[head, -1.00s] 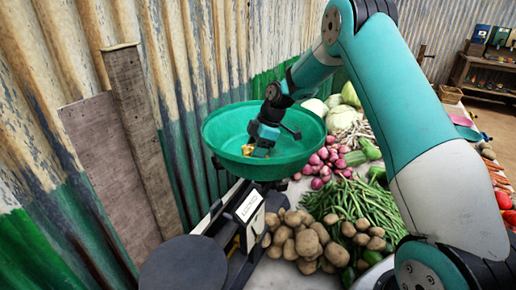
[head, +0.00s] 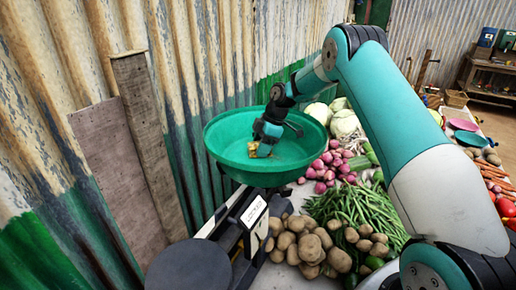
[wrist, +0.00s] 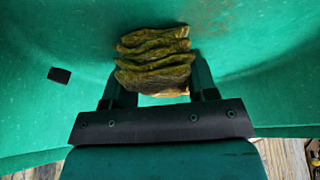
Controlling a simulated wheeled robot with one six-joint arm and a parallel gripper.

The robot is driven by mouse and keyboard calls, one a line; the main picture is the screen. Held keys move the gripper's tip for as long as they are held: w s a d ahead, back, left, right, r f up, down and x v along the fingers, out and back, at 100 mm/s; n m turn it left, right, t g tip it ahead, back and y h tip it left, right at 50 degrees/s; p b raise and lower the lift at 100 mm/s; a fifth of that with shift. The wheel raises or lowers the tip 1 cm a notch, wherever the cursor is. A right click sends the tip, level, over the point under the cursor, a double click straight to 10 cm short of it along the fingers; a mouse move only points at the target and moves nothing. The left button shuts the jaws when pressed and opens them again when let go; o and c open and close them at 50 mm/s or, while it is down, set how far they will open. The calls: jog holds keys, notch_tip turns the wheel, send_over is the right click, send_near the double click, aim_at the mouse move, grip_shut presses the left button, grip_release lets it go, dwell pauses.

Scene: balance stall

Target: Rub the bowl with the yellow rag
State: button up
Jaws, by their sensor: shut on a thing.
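The green bowl (head: 225,158) sits on top of the scale in the head view. Its inner surface (wrist: 250,85) fills most of the wrist view, with a faint brown smudge near the top and a small dark patch at the left. My gripper (head: 262,149) reaches down inside the bowl. It is shut on the yellow rag (wrist: 153,55), which is folded and bunched between the fingers. The rag (head: 253,150) is close to the bowl's inside; whether it touches cannot be told for certain.
The scale (head: 250,217) has a round dark plate (head: 190,268) at the front. Potatoes (head: 305,245), green beans (head: 355,213), red onions (head: 325,170) and cabbages (head: 343,122) crowd the table to the right. A corrugated wall (head: 190,80) stands close behind, with boards leaning on it.

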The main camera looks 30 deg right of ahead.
aim_at(255, 161)
jog(key=shift+s+a+f+b, duration=0.1)
jog(key=shift+s+a+b, duration=0.45)
jog(key=shift+a+b, duration=0.2)
jog(key=shift+s+a+b, duration=0.65)
jog(key=shift+s+a, duration=0.45)
jog(key=shift+r+p, duration=1.85)
jog(key=shift+r, duration=1.2)
jog(key=shift+r, duration=0.1)
jog(key=shift+r+p, duration=1)
jog(key=shift+r, duration=0.4)
